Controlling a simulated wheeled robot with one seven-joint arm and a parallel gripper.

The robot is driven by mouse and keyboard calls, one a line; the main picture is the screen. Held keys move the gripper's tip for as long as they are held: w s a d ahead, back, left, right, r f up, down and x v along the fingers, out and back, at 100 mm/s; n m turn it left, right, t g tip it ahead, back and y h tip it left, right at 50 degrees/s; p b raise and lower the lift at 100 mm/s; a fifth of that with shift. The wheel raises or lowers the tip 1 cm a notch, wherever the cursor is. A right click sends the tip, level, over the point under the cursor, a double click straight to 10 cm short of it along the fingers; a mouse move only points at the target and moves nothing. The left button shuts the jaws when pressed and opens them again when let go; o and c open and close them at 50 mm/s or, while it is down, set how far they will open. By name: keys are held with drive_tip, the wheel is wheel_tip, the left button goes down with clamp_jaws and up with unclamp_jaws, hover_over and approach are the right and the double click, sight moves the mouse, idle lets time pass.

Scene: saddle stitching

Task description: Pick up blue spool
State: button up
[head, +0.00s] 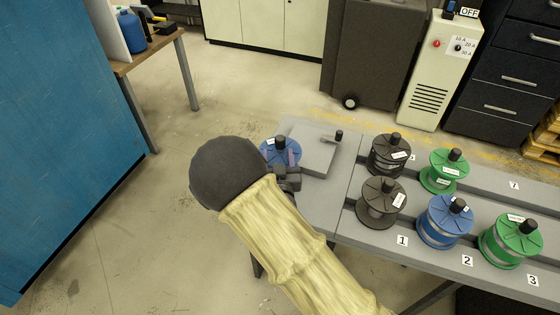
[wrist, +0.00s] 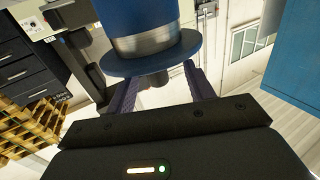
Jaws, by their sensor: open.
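A blue spool (head: 270,154) with a black knob stands at the left end of the grey table, partly hidden by my arm. My gripper (head: 290,159) is right beside it in the head view. In the wrist view, a blue spool (wrist: 155,22) with a silvery band and wide flange fills the upper middle. The fingers of my gripper (wrist: 162,88) are apart, one on each side below the flange. I cannot tell whether they touch it. Another blue spool (head: 444,220) stands on the table near label 2.
Dark spools (head: 381,202) and green spools (head: 510,240) stand on the grey table (head: 325,200) to the right. A flat grey plate (head: 314,153) with a black knob lies close by the gripper. A blue cabinet (head: 70,130) is at left; open floor lies between.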

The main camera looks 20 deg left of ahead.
sight(281, 147)
drive_tip(key=w, duration=0.1)
drive_tip(key=w+p, duration=0.1)
drive_tip(key=w, duration=0.2)
drive_tip(key=shift+w+a+r+p, duration=0.15)
drive_tip(key=shift+a+r+p, duration=0.15)
drive_tip(key=shift+r+p, duration=0.1)
drive_tip(key=shift+w+a+f, duration=0.15)
drive_tip(key=shift+w+a, duration=0.05)
drive_tip(key=shift+w, duration=0.2)
drive_tip(key=shift+c, duration=0.4)
clamp_jaws()
idle(0.6)
